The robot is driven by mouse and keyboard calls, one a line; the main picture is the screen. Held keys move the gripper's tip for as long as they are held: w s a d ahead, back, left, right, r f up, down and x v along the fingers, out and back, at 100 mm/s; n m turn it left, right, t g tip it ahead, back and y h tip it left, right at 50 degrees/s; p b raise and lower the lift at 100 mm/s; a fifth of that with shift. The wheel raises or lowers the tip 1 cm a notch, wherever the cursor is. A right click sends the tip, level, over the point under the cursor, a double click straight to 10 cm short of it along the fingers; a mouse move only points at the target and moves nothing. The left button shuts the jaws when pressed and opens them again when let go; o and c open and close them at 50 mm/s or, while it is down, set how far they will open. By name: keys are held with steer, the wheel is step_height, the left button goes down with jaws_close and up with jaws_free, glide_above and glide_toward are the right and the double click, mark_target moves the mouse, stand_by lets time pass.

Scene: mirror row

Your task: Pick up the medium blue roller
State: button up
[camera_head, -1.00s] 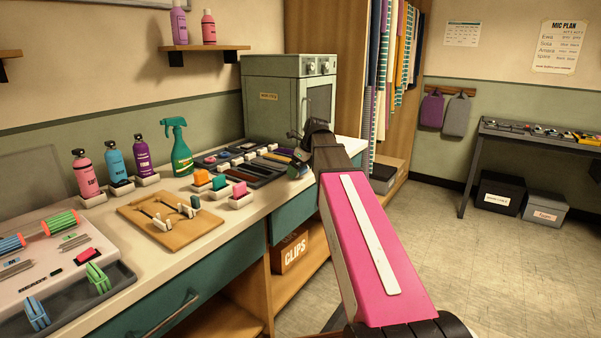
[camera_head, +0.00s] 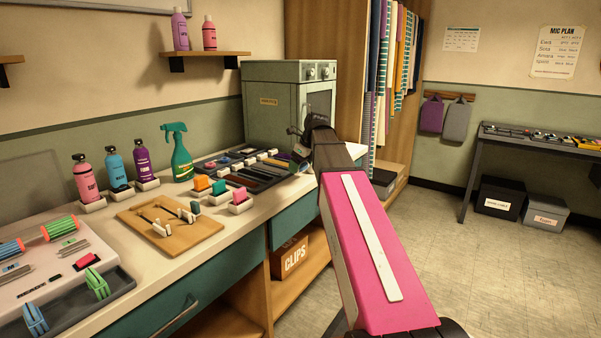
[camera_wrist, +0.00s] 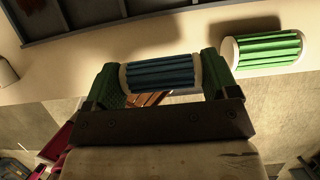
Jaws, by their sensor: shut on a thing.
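In the wrist view, my gripper (camera_wrist: 162,84) is shut on a dark blue ribbed roller (camera_wrist: 160,75) with pale ends. Its green pads press on the roller's two ends. The roller shows in front of the pale counter; whether it touches the counter I cannot tell. A green roller (camera_wrist: 267,50) lies to its right, apart from the gripper. In the head view, my gripper (camera_head: 300,152) is over the counter's far end, and the held roller cannot be made out there.
A dark compartment tray (camera_head: 245,172) lies on the counter beside my gripper. A grey-green cabinet (camera_head: 272,105) stands behind. A green spray bottle (camera_head: 181,160), several bottles and a wooden board (camera_head: 170,238) stand left. The floor (camera_head: 470,230) at right is open.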

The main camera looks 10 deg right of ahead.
steer(key=s+a+r, duration=0.5)
steer(key=a+r, duration=0.2)
steer(key=a, duration=0.3)
steer(key=shift+s+r, duration=0.25)
steer(key=shift+s, duration=0.15)
steer(key=shift+s+a, duration=0.1)
